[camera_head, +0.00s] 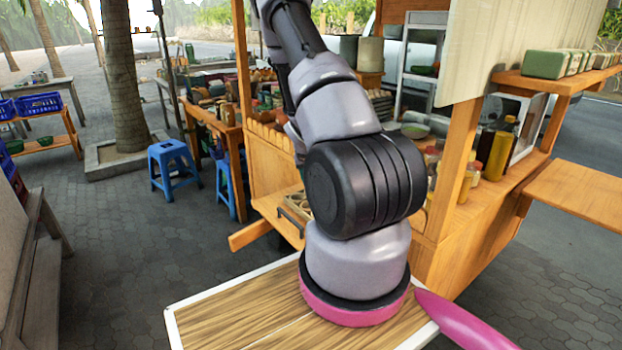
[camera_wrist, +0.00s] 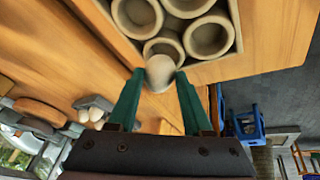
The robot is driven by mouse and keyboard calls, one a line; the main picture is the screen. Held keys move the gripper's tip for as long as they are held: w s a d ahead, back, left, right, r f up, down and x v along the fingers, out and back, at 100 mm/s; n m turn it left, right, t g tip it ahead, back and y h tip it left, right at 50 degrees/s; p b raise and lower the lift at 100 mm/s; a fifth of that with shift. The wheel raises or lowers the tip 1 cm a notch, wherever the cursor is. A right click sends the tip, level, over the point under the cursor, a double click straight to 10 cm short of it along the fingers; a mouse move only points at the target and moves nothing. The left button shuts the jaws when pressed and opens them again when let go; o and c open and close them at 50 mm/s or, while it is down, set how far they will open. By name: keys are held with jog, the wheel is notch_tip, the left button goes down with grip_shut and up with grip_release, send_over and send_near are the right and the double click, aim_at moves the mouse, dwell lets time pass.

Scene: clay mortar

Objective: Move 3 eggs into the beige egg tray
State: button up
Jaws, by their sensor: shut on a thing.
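My gripper (camera_wrist: 160,74) has green fingers and is shut on a pale egg (camera_wrist: 160,68) in the wrist view. The egg is at the near edge of a square holder with several round beige cups, which looks like the beige egg tray (camera_wrist: 237,48). The egg overlaps the nearest cup in the picture; I cannot tell whether it touches it. More pale eggs (camera_wrist: 96,108) lie in a group at the left. In the head view the tray (camera_head: 298,203) shows partly behind my arm, and my gripper is hidden there.
The wooden cart counter (camera_wrist: 270,40) surrounds the tray. Bottles (camera_head: 497,150) stand on the cart's right side, beside a wooden post (camera_head: 452,160). Blue stools (camera_head: 170,168) stand on the paving at the left. The wooden surface around the tray's near side is mostly bare.

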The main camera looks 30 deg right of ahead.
jog(key=shift+f, duration=1.35)
dwell(0.4)
jog(key=o, duration=0.9)
jog(key=shift+c, duration=0.2)
jog(key=shift+r, duration=0.1)
jog(key=v, duration=1.1)
